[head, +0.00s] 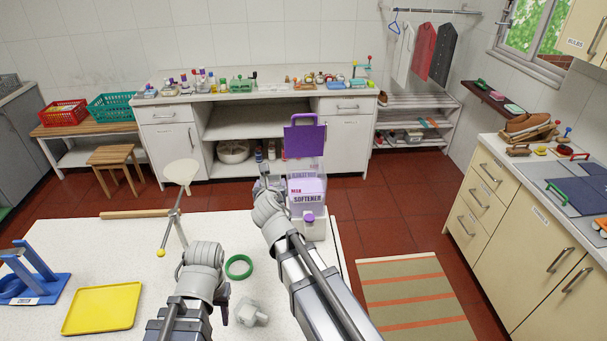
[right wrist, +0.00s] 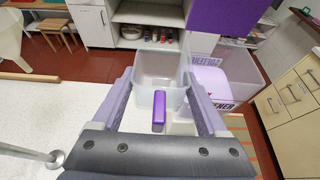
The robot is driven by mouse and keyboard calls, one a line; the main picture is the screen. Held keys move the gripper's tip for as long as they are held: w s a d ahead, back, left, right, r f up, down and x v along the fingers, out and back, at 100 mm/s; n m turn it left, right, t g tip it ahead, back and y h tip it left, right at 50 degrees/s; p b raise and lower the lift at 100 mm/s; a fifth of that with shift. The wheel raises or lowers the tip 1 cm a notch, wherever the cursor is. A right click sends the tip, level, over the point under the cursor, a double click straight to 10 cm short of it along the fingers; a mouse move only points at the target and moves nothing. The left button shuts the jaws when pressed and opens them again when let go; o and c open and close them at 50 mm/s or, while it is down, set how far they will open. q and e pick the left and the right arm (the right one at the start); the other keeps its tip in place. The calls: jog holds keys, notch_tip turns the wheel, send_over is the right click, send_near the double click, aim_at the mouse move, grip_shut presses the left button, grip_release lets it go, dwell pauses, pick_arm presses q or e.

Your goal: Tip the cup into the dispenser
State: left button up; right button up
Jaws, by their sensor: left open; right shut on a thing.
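The dispenser (head: 308,197) is a clear box with purple contents, a SOFTENER label and a raised purple lid (head: 305,138). It stands at the table's far right edge, and also shows on the right in the right wrist view (right wrist: 208,80). My right gripper (head: 264,180) is just left of it. In the right wrist view its jaws are shut on a clear cup (right wrist: 160,72) with a purple handle (right wrist: 159,112). The cup looks upright, beside the dispenser; my gripper hides it in the head view. My left gripper (head: 203,264) is open and empty, its fingers mostly hidden, low over the table.
A green ring (head: 239,267) and a small grey-white object (head: 251,313) lie on the white table (head: 120,255). A yellow tray (head: 102,309) and a blue stand (head: 33,275) are at left.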

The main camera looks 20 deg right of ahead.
notch_tip(320, 180, up, 6)
jog(key=p, duration=0.6)
jog(key=shift+r, duration=0.1)
jog(key=shift+f, duration=0.2)
